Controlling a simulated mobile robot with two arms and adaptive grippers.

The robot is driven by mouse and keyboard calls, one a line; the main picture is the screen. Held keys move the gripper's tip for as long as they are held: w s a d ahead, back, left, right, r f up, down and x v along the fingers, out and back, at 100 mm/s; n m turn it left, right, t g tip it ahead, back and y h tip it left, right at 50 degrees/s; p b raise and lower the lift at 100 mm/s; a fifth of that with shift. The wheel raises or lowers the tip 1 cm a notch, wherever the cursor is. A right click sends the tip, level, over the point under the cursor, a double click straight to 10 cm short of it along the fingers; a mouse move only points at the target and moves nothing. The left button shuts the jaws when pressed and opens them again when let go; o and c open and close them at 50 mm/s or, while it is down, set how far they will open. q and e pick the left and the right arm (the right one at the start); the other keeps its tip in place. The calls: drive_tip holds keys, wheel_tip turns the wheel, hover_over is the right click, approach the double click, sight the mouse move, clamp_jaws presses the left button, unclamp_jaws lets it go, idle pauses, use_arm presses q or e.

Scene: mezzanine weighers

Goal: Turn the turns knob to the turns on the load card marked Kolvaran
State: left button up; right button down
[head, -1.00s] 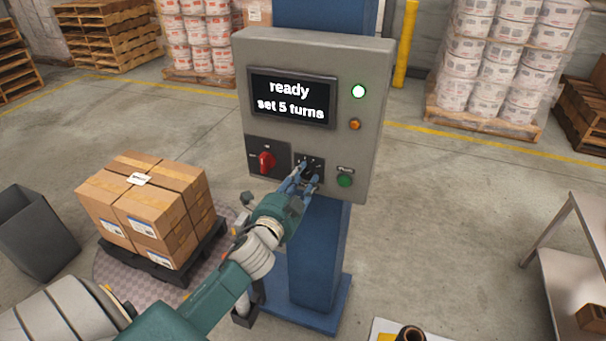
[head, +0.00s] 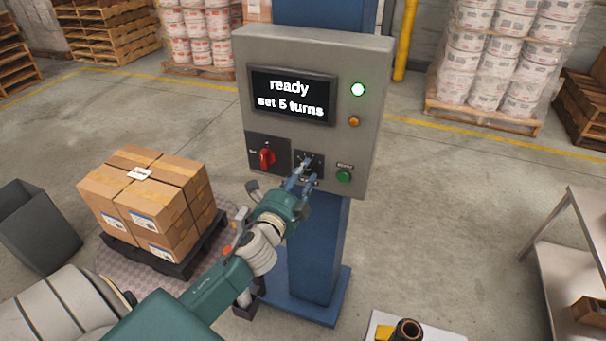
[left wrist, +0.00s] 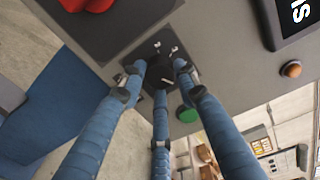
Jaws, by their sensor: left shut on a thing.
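The grey control box (head: 370,60) has a screen (head: 292,97) reading "ready, set 5 turns". The small black turns knob (left wrist: 159,72) sits on a dark plate low on the box front. My left gripper (head: 304,170) is at this plate in the head view. In the left wrist view its blue fingers (left wrist: 160,80) are closed around the knob, with white dial marks showing beside it. A white card (head: 139,174) lies on the stacked cartons (head: 150,205); its writing is too small to read. My right gripper is out of view.
A red switch (head: 266,157) is left of the knob and a green button (head: 344,177) is right of it. A metal table (head: 570,240) stands at right.

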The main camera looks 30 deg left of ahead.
use_arm(q)
drive_tip(key=shift+a, duration=0.1)
drive_tip(key=o, duration=1.1)
drive_tip(key=shift+o, duration=0.3)
drive_tip(key=shift+s, duration=0.1)
drive_tip(key=v, duration=1.2)
